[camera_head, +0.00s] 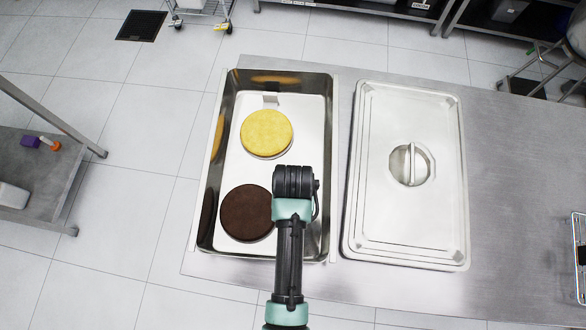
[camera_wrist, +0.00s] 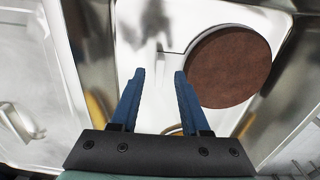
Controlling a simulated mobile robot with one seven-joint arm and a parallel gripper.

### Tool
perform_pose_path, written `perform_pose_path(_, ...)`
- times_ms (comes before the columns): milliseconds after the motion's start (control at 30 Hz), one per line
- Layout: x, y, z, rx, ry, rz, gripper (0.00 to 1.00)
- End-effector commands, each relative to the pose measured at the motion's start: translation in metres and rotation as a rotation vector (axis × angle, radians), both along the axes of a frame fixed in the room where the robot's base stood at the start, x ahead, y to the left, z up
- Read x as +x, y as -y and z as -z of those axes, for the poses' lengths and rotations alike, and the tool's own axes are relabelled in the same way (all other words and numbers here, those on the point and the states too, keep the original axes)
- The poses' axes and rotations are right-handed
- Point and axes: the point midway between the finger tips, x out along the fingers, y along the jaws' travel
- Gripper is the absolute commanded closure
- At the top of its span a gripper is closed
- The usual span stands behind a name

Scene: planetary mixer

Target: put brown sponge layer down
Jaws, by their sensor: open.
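The brown sponge layer (camera_head: 246,213) is a dark round disc lying flat near the front left of a deep metal pan (camera_head: 318,110). My arm covers its right edge in the head view. It also shows whole or nearly so in the wrist view (camera_wrist: 229,66), at the right. A yellow sponge layer (camera_head: 267,132) lies farther back in the same pan. My gripper (camera_wrist: 157,78) is open, with two blue fingers apart and nothing between them. It points down at the pan beside the brown layer, not touching it. Its fingers are hidden in the head view.
A metal lid (camera_head: 380,220) with a round handle recess lies on the steel table (camera_head: 510,200), just right of the pan. The pan's raised walls surround the layers. The table's right part is mostly clear. A shelf (camera_head: 45,165) with small items stands at the far left.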

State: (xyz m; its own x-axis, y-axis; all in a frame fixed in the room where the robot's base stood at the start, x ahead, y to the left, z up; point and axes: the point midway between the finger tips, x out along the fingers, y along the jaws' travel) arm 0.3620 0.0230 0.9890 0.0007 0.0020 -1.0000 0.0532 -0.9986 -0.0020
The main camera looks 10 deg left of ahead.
Motion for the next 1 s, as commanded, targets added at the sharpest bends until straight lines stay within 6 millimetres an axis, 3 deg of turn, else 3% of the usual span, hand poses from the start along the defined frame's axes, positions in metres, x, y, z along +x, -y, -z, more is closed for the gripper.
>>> perform_pose_path(300, 0.001, 0.000, -0.059, 0.000, 0.003, 0.000, 0.54)
perform_pose_path(567, 0.000, 0.000, -0.076, 0.000, 0.003, 0.000, 0.54)
perform_pose_path(633, 0.009, 0.000, -0.081, 0.002, 0.034, 0.001, 0.54)
perform_pose_path(700, 0.031, 0.000, -0.096, 0.006, 0.120, 0.003, 0.54)
perform_pose_path(767, 0.062, 0.000, -0.119, 0.013, 0.241, 0.006, 0.54)
perform_pose_path(867, 0.124, 0.001, -0.184, 0.025, 0.523, 0.013, 0.54)
perform_pose_path(900, 0.148, 0.002, -0.218, 0.030, 0.650, 0.015, 0.54)
perform_pose_path(967, 0.177, 0.004, -0.273, 0.036, 0.841, 0.020, 0.54)
perform_pose_path(1000, 0.192, 0.005, -0.312, 0.039, 0.965, 0.022, 0.54)
